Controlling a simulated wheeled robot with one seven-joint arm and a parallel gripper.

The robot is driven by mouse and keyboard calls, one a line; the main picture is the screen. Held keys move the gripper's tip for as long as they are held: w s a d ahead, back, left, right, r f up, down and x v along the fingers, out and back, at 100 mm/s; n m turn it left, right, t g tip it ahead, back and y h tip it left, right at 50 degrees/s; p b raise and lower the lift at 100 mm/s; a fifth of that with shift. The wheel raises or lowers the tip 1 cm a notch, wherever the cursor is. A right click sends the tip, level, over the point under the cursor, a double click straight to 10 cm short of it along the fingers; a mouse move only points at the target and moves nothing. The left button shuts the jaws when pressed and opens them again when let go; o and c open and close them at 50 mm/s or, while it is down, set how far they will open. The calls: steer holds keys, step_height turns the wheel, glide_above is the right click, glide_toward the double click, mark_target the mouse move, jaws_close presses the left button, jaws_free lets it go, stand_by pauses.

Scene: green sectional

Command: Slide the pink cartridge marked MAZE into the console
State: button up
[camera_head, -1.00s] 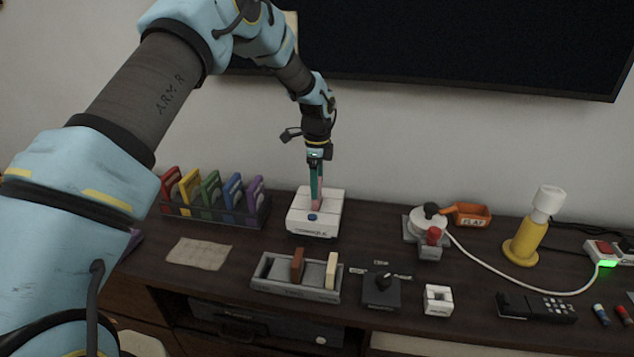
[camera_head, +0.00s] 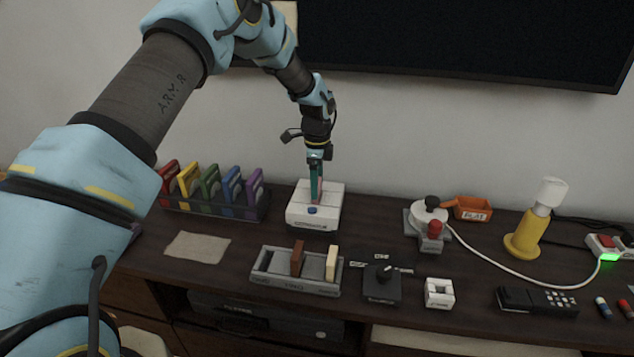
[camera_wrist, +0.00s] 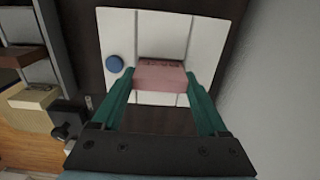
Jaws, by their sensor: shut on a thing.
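The console (camera_head: 301,217) is a white box with a blue button, standing on the dark cabinet top below the wall screen. In the wrist view the console (camera_wrist: 112,27) lies under my gripper, with its blue button at the left. My gripper (camera_head: 315,190) points down over the console. Its green fingers (camera_wrist: 160,84) are shut on the pink cartridge (camera_wrist: 160,77), one on each side. The cartridge stands at the console's middle, over or in the slot. I cannot tell how deep it sits. Its lettering is too small to read.
A rack (camera_head: 230,209) of several coloured cartridges stands left of the console. A grey tray (camera_head: 290,284) with a brown and a cream cartridge is in front. A beige cloth (camera_head: 198,247) lies front left.

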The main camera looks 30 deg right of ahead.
steer(key=shift+f, duration=0.35)
steer(key=o, duration=1.2)
steer(key=shift+o, duration=0.2)
step_height(320, 180, up, 11)
steer(key=b, duration=0.3)
steer(key=shift+f, duration=0.1)
